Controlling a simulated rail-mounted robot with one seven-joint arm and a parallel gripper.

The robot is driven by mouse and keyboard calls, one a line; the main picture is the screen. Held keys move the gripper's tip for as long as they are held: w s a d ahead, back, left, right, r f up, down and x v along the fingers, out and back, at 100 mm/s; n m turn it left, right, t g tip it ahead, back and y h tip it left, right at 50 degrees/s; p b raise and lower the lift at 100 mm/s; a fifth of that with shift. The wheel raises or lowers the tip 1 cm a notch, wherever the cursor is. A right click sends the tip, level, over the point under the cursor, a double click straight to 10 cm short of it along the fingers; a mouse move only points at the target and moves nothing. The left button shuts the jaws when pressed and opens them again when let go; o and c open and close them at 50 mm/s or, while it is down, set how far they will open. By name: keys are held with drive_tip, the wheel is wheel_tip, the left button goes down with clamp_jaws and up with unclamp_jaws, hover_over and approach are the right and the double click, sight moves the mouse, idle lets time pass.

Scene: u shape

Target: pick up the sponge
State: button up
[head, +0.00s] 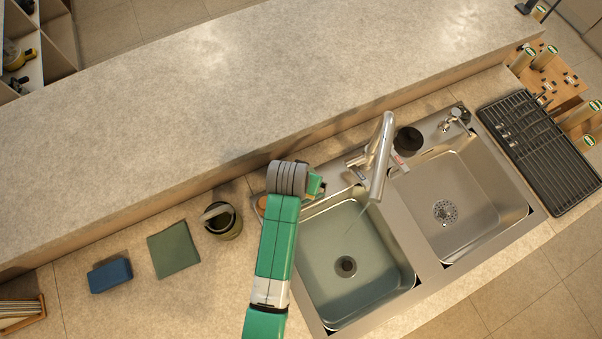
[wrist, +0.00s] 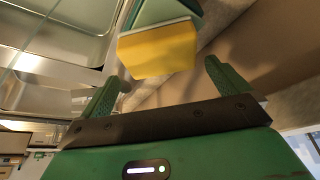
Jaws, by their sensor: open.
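A yellow sponge (wrist: 158,52) with a pale upper edge shows in the wrist view, just beyond my fingertips and roughly between them. My gripper (wrist: 162,72) is open, one green finger to each side, and nothing is clamped in it. In the head view my gripper (head: 316,188) is by the back left corner of the left sink basin, largely hidden by my arm. A small orange patch (head: 261,205) shows at the arm's left edge; I cannot tell if it is the sponge.
The faucet (head: 378,160) stands just right of my gripper. The left basin (head: 350,265) holds water. A dark cup (head: 222,222), a green cloth (head: 173,249) and a blue block (head: 110,275) are to the left. A raised ledge (head: 250,90) runs behind.

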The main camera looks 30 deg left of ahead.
drive_tip(key=x, duration=0.4)
drive_tip(key=shift+w+a+f, duration=0.1)
drive_tip(key=shift+w+a, duration=0.05)
drive_tip(key=shift+w, duration=0.15)
drive_tip(key=c, duration=0.9)
drive_tip(key=shift+o, duration=0.2)
drive_tip(key=shift+r, duration=0.5)
drive_tip(key=v, duration=0.2)
drive_tip(key=shift+r, duration=0.4)
drive_tip(key=s+d, duration=0.3)
drive_tip(key=s, duration=0.4)
drive_tip(key=s+d+r, duration=0.1)
drive_tip(key=s+d, duration=0.2)
drive_tip(key=s, duration=0.3)
drive_tip(key=shift+s+d+r+b, duration=0.25)
drive_tip(key=shift+s+d+b, duration=0.05)
drive_tip(key=shift+s+b, duration=0.1)
